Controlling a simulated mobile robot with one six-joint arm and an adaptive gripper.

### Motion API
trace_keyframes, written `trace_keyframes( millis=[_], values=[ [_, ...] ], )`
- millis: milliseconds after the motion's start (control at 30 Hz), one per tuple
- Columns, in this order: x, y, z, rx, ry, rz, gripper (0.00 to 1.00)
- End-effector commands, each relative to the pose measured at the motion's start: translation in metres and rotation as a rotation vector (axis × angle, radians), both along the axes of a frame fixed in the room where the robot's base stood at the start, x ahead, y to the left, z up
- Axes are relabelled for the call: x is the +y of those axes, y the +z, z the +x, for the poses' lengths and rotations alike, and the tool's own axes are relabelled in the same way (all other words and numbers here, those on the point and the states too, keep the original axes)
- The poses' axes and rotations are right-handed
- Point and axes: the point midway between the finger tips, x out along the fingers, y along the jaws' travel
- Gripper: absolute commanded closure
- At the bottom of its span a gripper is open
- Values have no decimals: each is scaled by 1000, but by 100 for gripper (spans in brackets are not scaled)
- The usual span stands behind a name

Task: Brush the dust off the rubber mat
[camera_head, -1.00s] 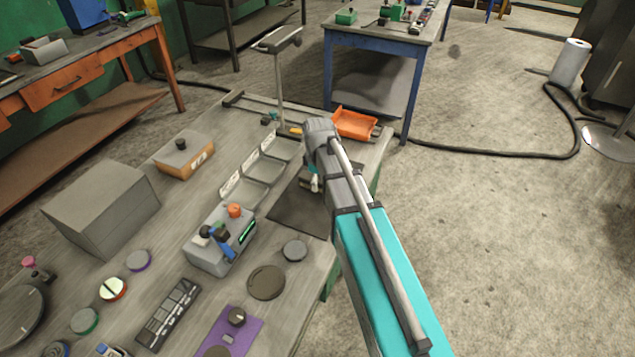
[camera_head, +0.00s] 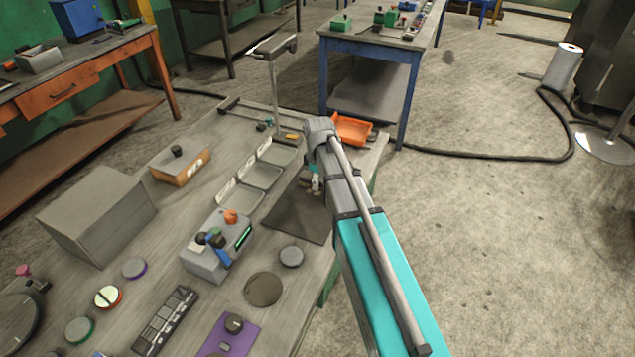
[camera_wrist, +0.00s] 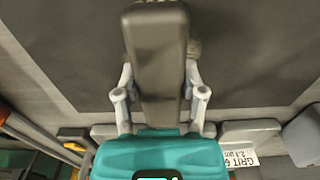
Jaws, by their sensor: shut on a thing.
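The dark rubber mat (camera_head: 297,222) lies flat on the near workbench, to the right of the grey trays. It fills much of the wrist view (camera_wrist: 70,45). My gripper (camera_head: 314,182) is over the mat's far part, partly hidden by my arm in the head view. In the wrist view my gripper (camera_wrist: 159,82) is shut on a long dark grey block, which looks like the brush (camera_wrist: 158,45). A small brownish patch (camera_wrist: 195,48) shows at its right edge; I cannot tell whether it is dust or bristles. Contact with the mat cannot be told.
Several grey trays (camera_head: 255,174) line the mat's left side. An orange bin (camera_head: 352,130) is beyond my wrist. A grey control box (camera_head: 214,262) and a round grey disc (camera_head: 291,256) are near the mat. A post stand (camera_head: 274,85) rises at the bench's far end.

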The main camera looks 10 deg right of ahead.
Motion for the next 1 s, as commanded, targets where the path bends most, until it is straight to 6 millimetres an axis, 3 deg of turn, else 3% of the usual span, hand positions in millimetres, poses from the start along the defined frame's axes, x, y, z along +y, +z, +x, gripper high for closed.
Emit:
trace_keyframes(
  millis=[1000],
  values=[
    [-19,2,29,-2,-1,-1,85]
  ],
)
